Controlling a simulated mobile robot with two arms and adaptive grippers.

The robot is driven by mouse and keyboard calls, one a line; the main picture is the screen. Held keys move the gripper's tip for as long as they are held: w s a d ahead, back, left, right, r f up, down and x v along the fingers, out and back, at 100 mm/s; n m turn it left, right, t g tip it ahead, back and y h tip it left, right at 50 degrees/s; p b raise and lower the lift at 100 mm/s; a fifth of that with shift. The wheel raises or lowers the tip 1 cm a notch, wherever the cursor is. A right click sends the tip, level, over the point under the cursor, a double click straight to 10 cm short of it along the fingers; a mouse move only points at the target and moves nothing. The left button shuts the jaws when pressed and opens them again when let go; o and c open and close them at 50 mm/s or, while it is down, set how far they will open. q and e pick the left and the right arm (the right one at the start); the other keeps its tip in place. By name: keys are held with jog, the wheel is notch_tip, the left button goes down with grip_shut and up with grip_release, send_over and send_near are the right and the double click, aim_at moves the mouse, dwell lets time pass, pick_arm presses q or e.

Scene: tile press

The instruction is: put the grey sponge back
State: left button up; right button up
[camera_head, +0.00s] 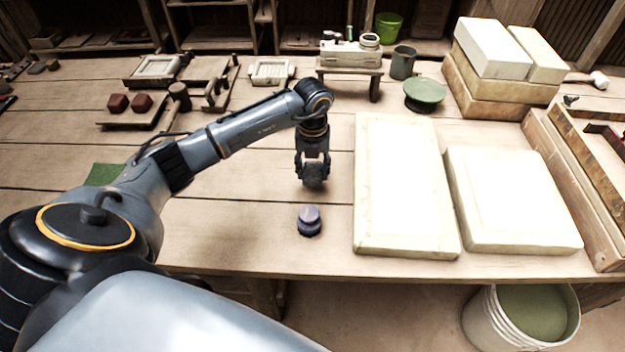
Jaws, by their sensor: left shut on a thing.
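My left gripper (314,178) reaches in from the left and points down over the middle of the workbench. It is shut on a dark grey lump, the grey sponge (315,174), which is mostly covered by the fingers. I cannot tell whether the sponge touches the bench. A small blue-purple knobbed object (310,221) stands on the bench just in front of the gripper. My right gripper is not in view.
Two pale slabs (405,190) (512,200) lie right of the gripper. A small raised stand (350,71) with items, a grey mug (402,62) and a green round object (424,94) are behind. A bucket (522,318) is below the front edge. Bare bench lies around the gripper.

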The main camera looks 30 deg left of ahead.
aim_at(313, 177)
pick_arm(q)
notch_tip(313, 177, down, 3)
jog(key=shift+f+b, duration=0.15)
jog(key=shift+b, duration=0.8)
jog(key=shift+f, duration=0.1)
jog(key=o, duration=1)
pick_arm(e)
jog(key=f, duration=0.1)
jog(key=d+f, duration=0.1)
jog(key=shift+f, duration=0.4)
pick_arm(q)
jog(key=shift+r, duration=0.2)
notch_tip(313, 177, up, 12)
jog(key=shift+f, duration=0.1)
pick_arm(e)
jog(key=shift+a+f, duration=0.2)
